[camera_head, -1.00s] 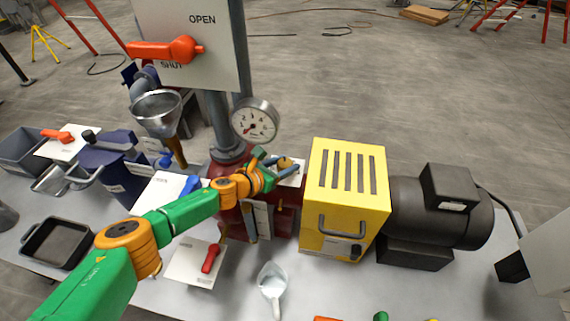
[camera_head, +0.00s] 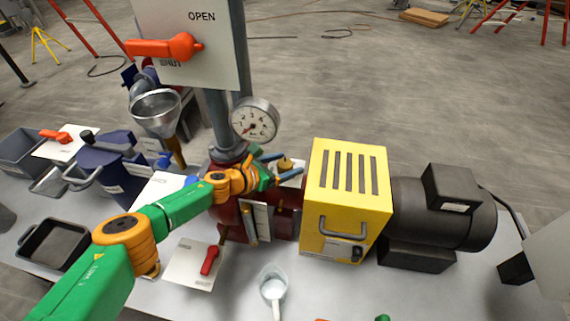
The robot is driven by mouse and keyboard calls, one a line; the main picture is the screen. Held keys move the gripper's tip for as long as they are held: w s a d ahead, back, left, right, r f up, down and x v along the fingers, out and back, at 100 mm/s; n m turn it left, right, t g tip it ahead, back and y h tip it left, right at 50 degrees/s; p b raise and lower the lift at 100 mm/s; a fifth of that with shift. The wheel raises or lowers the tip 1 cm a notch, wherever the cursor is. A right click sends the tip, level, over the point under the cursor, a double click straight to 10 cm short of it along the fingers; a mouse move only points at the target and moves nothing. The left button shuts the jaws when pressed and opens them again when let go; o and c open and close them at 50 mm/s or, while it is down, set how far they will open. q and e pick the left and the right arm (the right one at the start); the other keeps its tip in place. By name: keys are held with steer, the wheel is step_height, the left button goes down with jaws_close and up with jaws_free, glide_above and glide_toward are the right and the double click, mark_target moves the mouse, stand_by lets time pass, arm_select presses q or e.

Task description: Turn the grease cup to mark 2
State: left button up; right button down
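The grease cup (camera_head: 285,163) is a small brass-coloured cap on top of the dark red pump body (camera_head: 285,222), beside the yellow guard. Its marks are too small to read. My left gripper (camera_head: 281,165) reaches in from the left, with its two blue fingers apart on either side of the cup. I cannot tell whether the fingers touch it. My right gripper does not show.
The yellow slotted guard (camera_head: 345,190) stands close to the right of the cup. A pressure gauge (camera_head: 254,120) on a grey pipe rises behind my gripper. A white scoop (camera_head: 273,287) and a red-levered plate (camera_head: 190,265) lie in front.

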mark_target(281, 165)
arm_select(q)
steer(key=p+v, duration=0.2)
steer(key=v, duration=0.4)
steer(key=shift+s+a+r+p, duration=0.2)
steer(key=shift+s+a+p, duration=0.15)
steer(key=shift+a, duration=0.05)
